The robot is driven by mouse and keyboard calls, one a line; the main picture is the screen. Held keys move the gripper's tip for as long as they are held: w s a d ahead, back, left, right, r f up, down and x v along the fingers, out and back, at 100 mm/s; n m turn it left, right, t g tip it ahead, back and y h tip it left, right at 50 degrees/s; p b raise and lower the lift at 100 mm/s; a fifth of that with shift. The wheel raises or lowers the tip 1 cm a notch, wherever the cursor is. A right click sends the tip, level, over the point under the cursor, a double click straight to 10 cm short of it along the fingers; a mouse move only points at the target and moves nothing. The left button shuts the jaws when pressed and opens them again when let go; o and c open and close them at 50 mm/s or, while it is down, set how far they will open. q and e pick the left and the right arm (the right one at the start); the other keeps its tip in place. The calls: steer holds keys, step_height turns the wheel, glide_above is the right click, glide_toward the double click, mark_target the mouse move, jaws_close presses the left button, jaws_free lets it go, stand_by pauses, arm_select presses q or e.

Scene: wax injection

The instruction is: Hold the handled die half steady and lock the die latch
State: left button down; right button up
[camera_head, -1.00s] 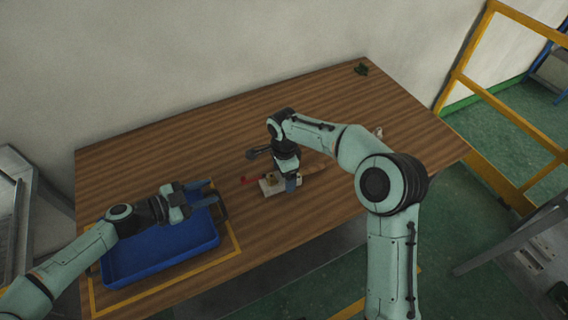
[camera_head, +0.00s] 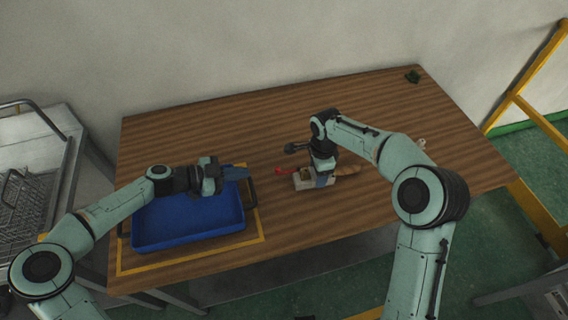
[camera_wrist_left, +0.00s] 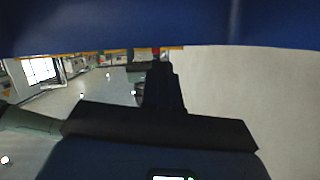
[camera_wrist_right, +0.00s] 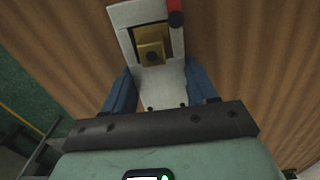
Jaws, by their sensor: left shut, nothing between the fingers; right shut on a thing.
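The die (camera_head: 302,182) is a small pale block on the table, with a brass-coloured piece (camera_wrist_right: 150,52) in it. A red-tipped part, apparently the latch (camera_wrist_right: 175,18), stands at its upper right in the right wrist view; red also shows left of the die in the head view (camera_head: 284,171). My right gripper (camera_head: 322,180) is shut on the die, with blue fingers on both sides of the pale block (camera_wrist_right: 160,85). My left gripper (camera_head: 240,173) is shut and empty above the tray's right end, left of the die.
The blue tray (camera_head: 190,242) lies inside a yellow outline at the table's left. A small green item (camera_head: 412,76) sits at the far right corner. The table front right of the tray is clear.

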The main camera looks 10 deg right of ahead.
arm_select(q)
steer(key=w+n+g+y, duration=0.1)
steer(key=w+n, duration=0.1)
steer(key=w+r+n+g+y, duration=0.1)
steer(key=w+n, duration=0.1)
steer(key=shift+w+g+y, duration=0.2)
steer(key=shift+g+y, duration=0.2)
step_height(320, 180, up, 6)
steer(key=w+a+n+y, duration=0.1)
steer(key=n+y, duration=0.2)
steer(key=n, duration=0.1)
steer(key=shift+w+a+r+n+g+y, duration=0.15)
steer(key=shift+w+r+n+g+y, duration=0.05)
steer(key=shift+w+n+g+y, duration=0.1)
steer(key=x, duration=0.9)
steer(key=shift+f, duration=0.25)
steer(key=s+d, duration=0.2)
steer(key=d, duration=0.1)
steer(key=shift+f, duration=0.15)
steer(key=shift+s+d, duration=0.35)
